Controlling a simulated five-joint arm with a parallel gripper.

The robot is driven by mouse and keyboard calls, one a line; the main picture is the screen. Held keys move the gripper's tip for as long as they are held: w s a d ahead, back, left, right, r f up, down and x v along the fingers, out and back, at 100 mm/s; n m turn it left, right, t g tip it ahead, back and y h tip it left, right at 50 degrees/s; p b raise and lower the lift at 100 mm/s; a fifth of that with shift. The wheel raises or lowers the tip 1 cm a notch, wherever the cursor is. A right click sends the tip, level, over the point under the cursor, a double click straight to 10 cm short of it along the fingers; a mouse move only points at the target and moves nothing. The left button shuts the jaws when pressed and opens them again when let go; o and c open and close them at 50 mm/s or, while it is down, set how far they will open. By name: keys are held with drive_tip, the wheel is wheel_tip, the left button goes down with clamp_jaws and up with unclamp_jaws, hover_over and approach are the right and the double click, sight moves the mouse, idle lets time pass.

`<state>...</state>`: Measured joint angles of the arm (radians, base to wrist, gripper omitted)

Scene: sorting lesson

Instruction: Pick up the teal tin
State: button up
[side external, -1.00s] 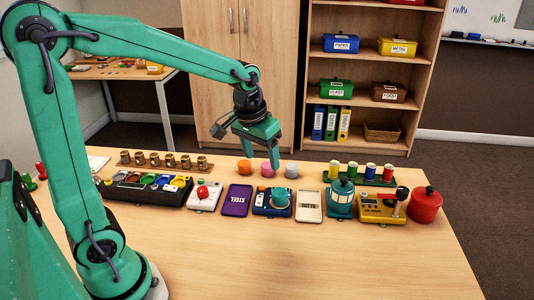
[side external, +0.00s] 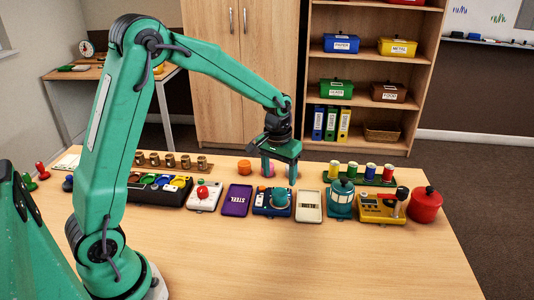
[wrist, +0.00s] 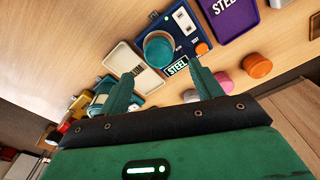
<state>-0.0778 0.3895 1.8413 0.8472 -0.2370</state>
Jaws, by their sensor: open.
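The teal tin (side external: 279,200) is a short round tin sitting on a blue tester device (side external: 261,208) in the middle of the row.
A purple STEEL tray (side external: 237,200) and a cream tray (side external: 309,206) flank the device. A teal lantern-like object (side external: 341,198) stands to the right. An orange pot (side external: 245,167) stands behind; my fingers partly cover the pots beside it. The table front is clear.

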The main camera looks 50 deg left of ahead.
sight(280, 192)
drive_tip(key=shift+w+f, duration=0.1)
drive_tip(key=shift+f, duration=3.5)
drive_tip(key=c, duration=1.1)
drive_tip(key=shift+c, duration=0.2)
drive_tip(key=shift+r, duration=0.2)
drive_tip(key=shift+r, duration=0.5)
drive_tip(key=r, duration=0.3)
drive_tip(key=shift+d+r, duration=0.15)
drive_tip(key=shift+d, duration=0.2)
drive_tip(key=s+d+r, duration=0.5)
drive_tip(key=d+r, duration=0.1)
drive_tip(key=d, duration=0.4)
drive_tip(key=shift+s+r, duration=0.15)
drive_tip(key=shift+r, duration=0.05)
drive_tip(key=shift+a, duration=0.1)
